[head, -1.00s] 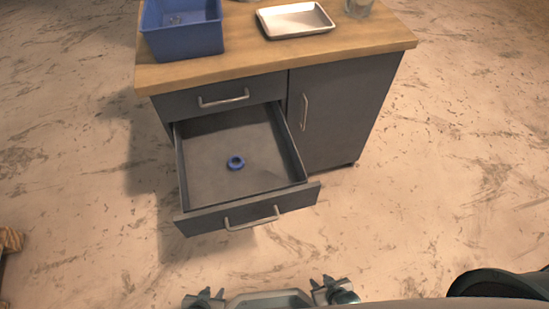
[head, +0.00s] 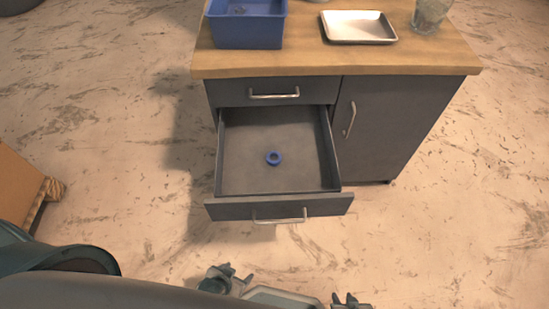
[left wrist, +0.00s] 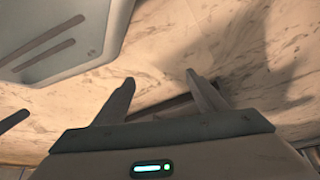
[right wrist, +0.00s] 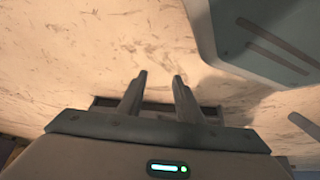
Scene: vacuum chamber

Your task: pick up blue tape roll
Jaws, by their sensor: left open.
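The blue tape roll (head: 274,158) lies flat on the bottom of the pulled-out grey drawer (head: 240,181), near its middle. Neither wrist view shows the roll. My left gripper (head: 232,275) is at the bottom of the head view, below the drawer front and well apart from the roll. In the left wrist view its fingers (left wrist: 160,80) are spread with nothing between them. My right gripper (head: 347,300) is at the bottom edge of the head view, partly cut off. In the right wrist view its fingers (right wrist: 160,76) stand apart and empty, with a narrower gap.
The drawer is in a grey cabinet with a wooden top (head: 300,60). On top are a blue bin (head: 248,30), a white tray (head: 358,27) and a clear glass (head: 430,14). A brown box (head: 20,180) stands at the left. The floor around the cabinet is clear.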

